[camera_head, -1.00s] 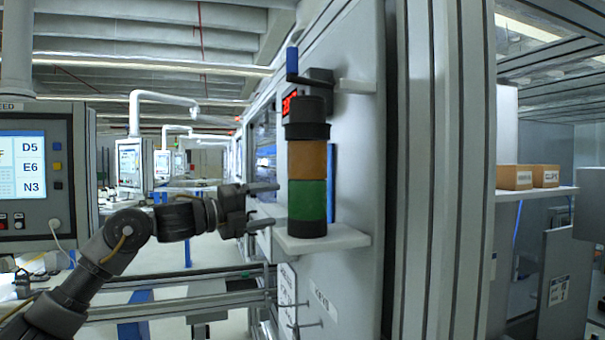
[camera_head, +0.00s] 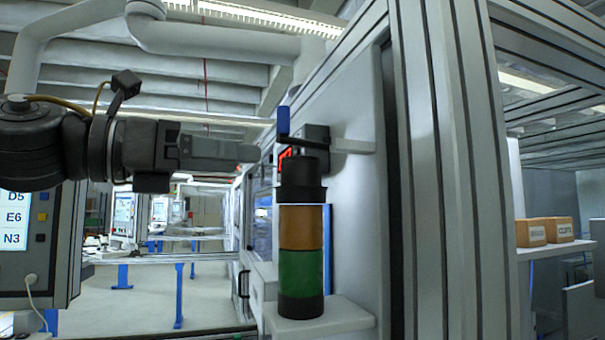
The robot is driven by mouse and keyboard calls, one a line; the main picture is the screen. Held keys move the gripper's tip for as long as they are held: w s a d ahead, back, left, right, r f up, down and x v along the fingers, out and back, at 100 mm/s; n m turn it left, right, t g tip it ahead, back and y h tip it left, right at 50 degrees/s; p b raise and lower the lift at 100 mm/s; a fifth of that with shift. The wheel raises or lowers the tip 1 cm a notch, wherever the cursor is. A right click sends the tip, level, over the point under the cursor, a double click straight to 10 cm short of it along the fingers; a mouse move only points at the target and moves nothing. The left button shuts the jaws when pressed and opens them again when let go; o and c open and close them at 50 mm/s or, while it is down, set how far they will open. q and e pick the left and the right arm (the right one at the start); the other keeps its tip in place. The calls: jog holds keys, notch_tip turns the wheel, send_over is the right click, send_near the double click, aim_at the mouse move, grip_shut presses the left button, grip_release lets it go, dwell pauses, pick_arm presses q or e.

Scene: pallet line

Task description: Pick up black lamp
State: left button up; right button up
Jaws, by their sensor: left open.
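A signal tower stands upright on a small white shelf (camera_head: 345,318) fixed to the grey machine panel. Its black lamp (camera_head: 302,178) is the top section, above an orange section (camera_head: 301,228) and a green section (camera_head: 301,272), with a black base at the bottom. My left gripper (camera_head: 256,153) is open and points right, level with the top of the black lamp and just left of it in the picture. The fingers overlap in this view, so their gap is hidden. Nothing shows between them. My right gripper is out of view.
A blue-handled lever (camera_head: 283,121) on a black bracket sits just above and behind the lamp. A red-lit display (camera_head: 286,158) is partly hidden behind it. A control panel (camera_head: 40,250) stands at left. Cardboard boxes (camera_head: 545,231) rest on a shelf at right.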

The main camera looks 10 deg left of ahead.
aim_at(284, 164)
pick_arm(q)
jog(key=p+x, duration=0.1)
jog(key=x, duration=0.3)
jog(key=shift+w+d+r, duration=0.1)
jog(key=shift+d, duration=0.05)
jog(key=p+x, duration=0.2)
jog(key=x, duration=0.2)
jog(key=shift+w+d+p, duration=0.25)
jog(key=shift+d+p, duration=0.05)
jog(key=shift+w+d, duration=0.15)
jog(key=shift+a, duration=0.25)
jog(key=shift+c, duration=0.7)
jog(key=shift+d, duration=0.1)
jog(key=c, duration=0.9)
